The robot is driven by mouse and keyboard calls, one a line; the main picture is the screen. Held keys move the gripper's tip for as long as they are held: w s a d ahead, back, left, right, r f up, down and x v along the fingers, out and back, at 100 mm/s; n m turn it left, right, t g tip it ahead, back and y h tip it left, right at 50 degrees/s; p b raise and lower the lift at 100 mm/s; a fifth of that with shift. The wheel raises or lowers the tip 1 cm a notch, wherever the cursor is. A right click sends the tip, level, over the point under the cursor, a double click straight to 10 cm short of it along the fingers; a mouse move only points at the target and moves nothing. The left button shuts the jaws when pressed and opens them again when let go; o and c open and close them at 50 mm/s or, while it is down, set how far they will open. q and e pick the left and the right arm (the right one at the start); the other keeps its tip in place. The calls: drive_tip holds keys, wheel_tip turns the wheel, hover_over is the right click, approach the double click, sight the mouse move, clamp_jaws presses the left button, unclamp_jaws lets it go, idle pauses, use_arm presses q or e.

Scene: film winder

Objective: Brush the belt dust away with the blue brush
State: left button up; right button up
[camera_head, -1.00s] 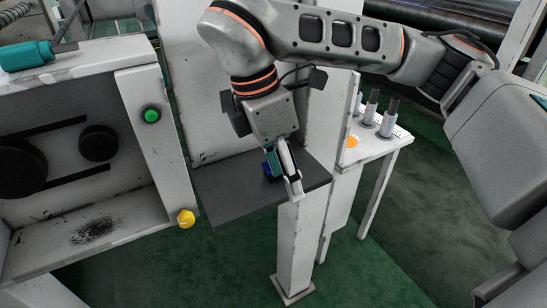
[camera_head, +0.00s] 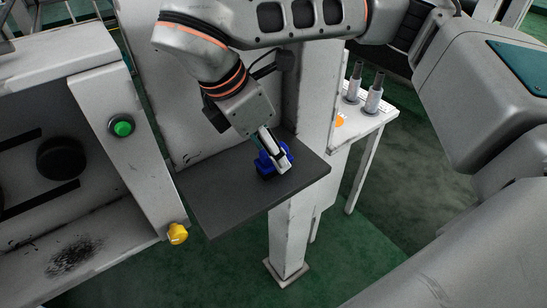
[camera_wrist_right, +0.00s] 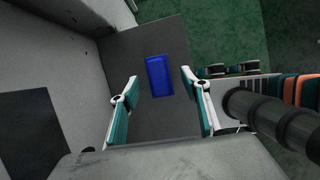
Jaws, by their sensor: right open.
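The blue brush (camera_head: 264,163) stands on the dark grey shelf (camera_head: 215,200), partly hidden by my right gripper (camera_head: 279,155) in the head view. The right wrist view shows the brush as a blue rectangular block (camera_wrist_right: 159,76) on the shelf. My right gripper (camera_wrist_right: 159,80) is open, with one finger on either side of the brush and a gap to each. Belt dust (camera_head: 73,257) lies as a black smudge on the floor of the machine's open cabinet at the left. My left gripper is not in view.
A green button (camera_head: 123,128) and a yellow knob (camera_head: 177,233) stick out from the cabinet's front post. A white upright panel borders the shelf's back. Grey cylindrical pieces (camera_head: 374,93) stand on a white side table at the right.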

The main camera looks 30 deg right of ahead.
drive_tip(key=x, duration=0.3)
drive_tip(key=shift+f, duration=0.15)
drive_tip(key=shift+w, duration=0.1)
drive_tip(key=c, duration=1.2)
drive_tip(key=shift+c, duration=0.2)
